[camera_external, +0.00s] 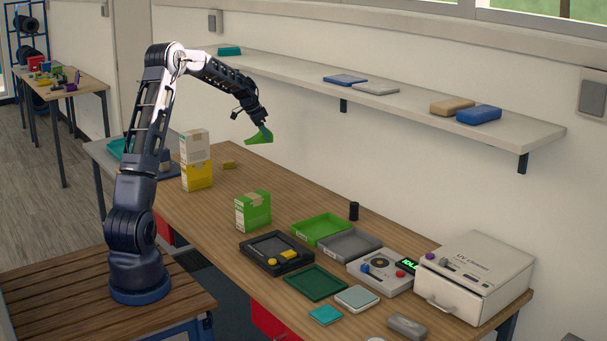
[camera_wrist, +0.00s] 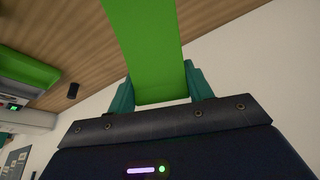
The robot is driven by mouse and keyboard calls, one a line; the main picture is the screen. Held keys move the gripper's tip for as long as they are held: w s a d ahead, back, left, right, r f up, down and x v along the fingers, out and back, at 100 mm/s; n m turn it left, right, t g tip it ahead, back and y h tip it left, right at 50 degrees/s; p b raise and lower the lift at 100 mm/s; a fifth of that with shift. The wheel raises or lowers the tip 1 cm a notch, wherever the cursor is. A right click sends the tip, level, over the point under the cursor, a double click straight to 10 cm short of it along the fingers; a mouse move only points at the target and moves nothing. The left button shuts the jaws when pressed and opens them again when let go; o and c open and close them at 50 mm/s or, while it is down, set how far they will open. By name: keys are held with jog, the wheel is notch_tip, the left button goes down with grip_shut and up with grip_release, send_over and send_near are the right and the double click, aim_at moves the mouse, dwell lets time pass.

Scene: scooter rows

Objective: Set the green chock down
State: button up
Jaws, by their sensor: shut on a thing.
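The green chock (camera_external: 259,136) is a bright green wedge, held in the air above the back part of the wooden table in the external view. My gripper (camera_external: 265,129) is shut on it and points downward. In the wrist view the chock (camera_wrist: 148,50) fills the upper middle, between the two teal fingers of my gripper (camera_wrist: 160,88). Its far end runs out of the top of that view. The chock is apart from the table (camera_external: 215,205).
Trays (camera_external: 320,228) and a white machine (camera_external: 475,275) crowd the right end. A wall shelf (camera_external: 400,100) runs behind. Bare wood lies below the chock.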

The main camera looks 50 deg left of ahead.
jog(key=d+f, duration=0.6)
jog(key=d, duration=0.6)
jog(key=d+f, duration=0.5)
jog(key=d, duration=0.7)
jog(key=shift+s+d+f, duration=0.1)
jog(key=shift+s+f, duration=0.05)
jog(key=shift+f, duration=1.8)
jog(key=shift+s+f, duration=0.1)
jog(key=shift+f, duration=1.85)
jog(key=o, duration=1.2)
jog(key=shift+f, duration=0.15)
jog(key=shift+o, duration=0.2)
